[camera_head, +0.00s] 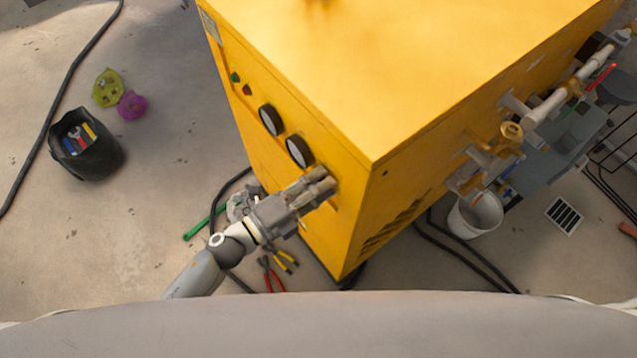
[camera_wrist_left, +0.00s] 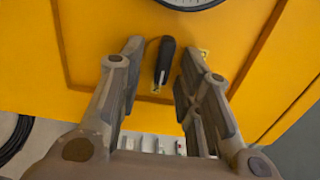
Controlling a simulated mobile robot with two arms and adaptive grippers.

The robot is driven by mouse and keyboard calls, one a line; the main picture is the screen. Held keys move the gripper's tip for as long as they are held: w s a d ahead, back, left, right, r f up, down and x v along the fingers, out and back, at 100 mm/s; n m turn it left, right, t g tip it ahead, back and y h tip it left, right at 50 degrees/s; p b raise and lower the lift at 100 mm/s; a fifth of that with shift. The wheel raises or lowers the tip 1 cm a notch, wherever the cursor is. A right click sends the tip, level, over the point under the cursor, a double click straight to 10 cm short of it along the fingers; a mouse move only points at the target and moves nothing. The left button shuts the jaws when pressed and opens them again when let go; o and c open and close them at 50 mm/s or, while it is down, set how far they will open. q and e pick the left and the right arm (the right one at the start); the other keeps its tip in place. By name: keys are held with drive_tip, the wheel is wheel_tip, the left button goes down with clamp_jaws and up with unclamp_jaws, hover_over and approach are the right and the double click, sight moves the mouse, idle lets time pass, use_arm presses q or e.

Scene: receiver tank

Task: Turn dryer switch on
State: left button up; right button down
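The dryer is a large yellow box-shaped cabinet (camera_head: 420,80), with two round gauges, a green button and a red button on its left face. In the left wrist view, the dryer switch (camera_wrist_left: 165,62) is a black elongated handle on the yellow panel, tilted slightly. My left gripper (camera_head: 322,182) is at the panel below the gauges. In the left wrist view its fingers (camera_wrist_left: 160,70) are spread, one on each side of the switch, with gaps on both sides. In the head view the gripper hides the switch. My right gripper is out of view.
A black bucket with tools (camera_head: 88,150) stands on the floor at left. Pliers (camera_head: 273,277) and a green-handled tool (camera_head: 203,224) lie below my left arm. Pipes and valves (camera_head: 510,135) stick out of the cabinet's right side, above a white bucket (camera_head: 477,217).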

use_arm(q)
drive_tip(key=shift+a, duration=0.1)
drive_tip(key=v, duration=1.2)
drive_tip(key=w+a+f+n+t+y, duration=0.1)
drive_tip(key=w+a+f+n+y, duration=0.15)
drive_tip(key=a+f+n, duration=0.35)
drive_tip(key=w+a+f+n+t+y, duration=0.1)
drive_tip(key=a+f+n+y, duration=0.2)
drive_tip(key=f, duration=0.6)
drive_tip(key=s+a+f+n+g+y, duration=0.2)
drive_tip(key=s+a+f+n+y, duration=0.15)
drive_tip(key=f, duration=0.45)
drive_tip(key=s+a+f+n+g+y, duration=0.1)
drive_tip(key=s+a+f+n+y, duration=0.15)
drive_tip(key=f+n, duration=0.4)
drive_tip(key=s+f+n+g+y, duration=0.1)
drive_tip(key=s+f+n+g, duration=0.2)
drive_tip(key=s+f, duration=0.5)
drive_tip(key=s+f+n+g+y, duration=0.2)
drive_tip(key=s+f+n+g, duration=0.2)
drive_tip(key=s+f, duration=0.4)
drive_tip(key=s+g, duration=0.1)
drive_tip(key=s, duration=0.6)
drive_tip(key=shift+d+f+n+g, duration=0.15)
drive_tip(key=shift+f+n+g, duration=0.15)
drive_tip(key=shift+f, duration=0.1)
